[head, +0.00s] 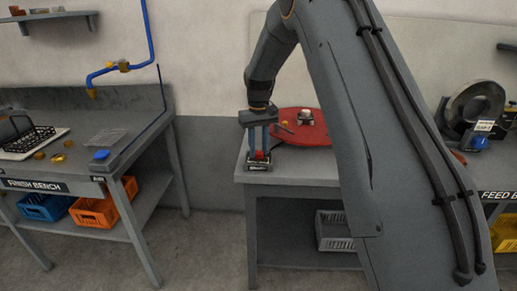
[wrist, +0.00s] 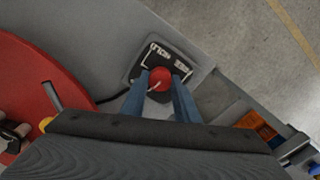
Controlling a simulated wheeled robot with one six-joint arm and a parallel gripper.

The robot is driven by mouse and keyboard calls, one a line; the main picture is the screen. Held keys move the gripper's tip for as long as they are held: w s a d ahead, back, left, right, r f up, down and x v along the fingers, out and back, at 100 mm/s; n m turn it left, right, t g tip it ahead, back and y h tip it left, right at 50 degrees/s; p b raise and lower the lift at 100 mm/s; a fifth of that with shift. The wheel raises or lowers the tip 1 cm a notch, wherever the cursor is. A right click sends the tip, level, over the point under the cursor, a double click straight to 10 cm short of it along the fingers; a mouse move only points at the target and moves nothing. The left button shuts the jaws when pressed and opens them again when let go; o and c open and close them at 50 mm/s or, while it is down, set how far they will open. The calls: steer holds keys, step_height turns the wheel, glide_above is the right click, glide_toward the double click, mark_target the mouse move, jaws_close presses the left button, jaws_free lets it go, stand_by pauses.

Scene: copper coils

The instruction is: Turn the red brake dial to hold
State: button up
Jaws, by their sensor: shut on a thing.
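The red brake dial (wrist: 160,76) sits on a dark plate (wrist: 136,70) with white lettering near the bench corner. The lettering is upside down in the wrist view; one word looks like HOLD, the other is hard to read. A pale mark shows on the dial's near side. My gripper (wrist: 160,82) points down with its two blue fingers on either side of the dial, shut on it. In the head view my gripper (head: 259,151) stands over the plate, with a bit of the red dial (head: 260,156) visible between the fingers.
A large red disc (head: 296,136) lies on the same bench, close beside my gripper; it also shows in the wrist view (wrist: 30,75). A dark cable runs from the plate. The finish bench (head: 85,175) stands left, across open floor (head: 208,235).

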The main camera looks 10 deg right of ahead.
steer(key=m, duration=0.4)
steer(key=shift+m, duration=0.3)
steer(key=m, duration=0.3)
steer(key=shift+m, duration=0.3)
steer(key=m, duration=0.4)
steer(key=shift+m, duration=2.1)
steer(key=o, duration=1.1)
steer(key=shift+c, duration=0.2)
steer(key=shift+r, duration=0.1)
